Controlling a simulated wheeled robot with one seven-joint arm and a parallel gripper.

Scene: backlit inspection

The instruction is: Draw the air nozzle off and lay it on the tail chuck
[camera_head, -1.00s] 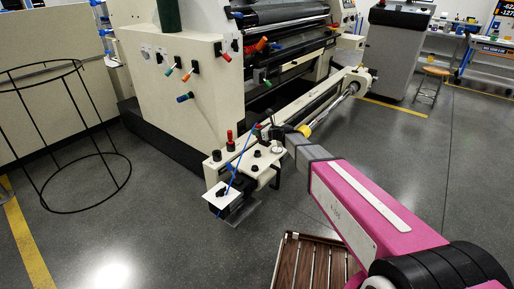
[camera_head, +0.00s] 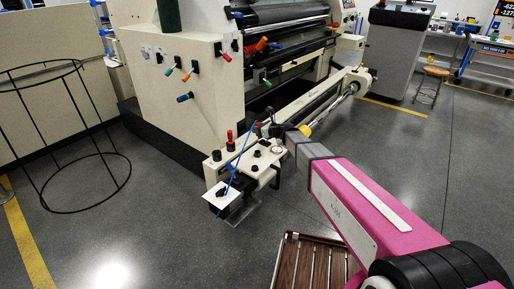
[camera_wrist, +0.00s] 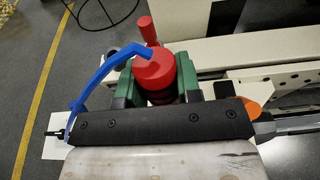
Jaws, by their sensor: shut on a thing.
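The air nozzle, a red round body (camera_wrist: 153,72) with a blue hose (camera_wrist: 104,68) at its top, stands between the green fingers of my gripper (camera_wrist: 156,84) in the wrist view. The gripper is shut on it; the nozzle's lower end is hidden. In the head view my gripper (camera_head: 264,129) is small and dark above the cream end of the machine rail, and the blue hose (camera_head: 239,160) runs down from it to a white plate. I cannot tell which part is the tail chuck.
A red upright knob (camera_head: 230,140) stands left of the gripper; a red knob (camera_wrist: 148,28) also shows beyond the nozzle in the wrist view. The large cream machine (camera_head: 185,75) rises behind. A slatted wooden pallet (camera_head: 308,262) lies on the floor in front.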

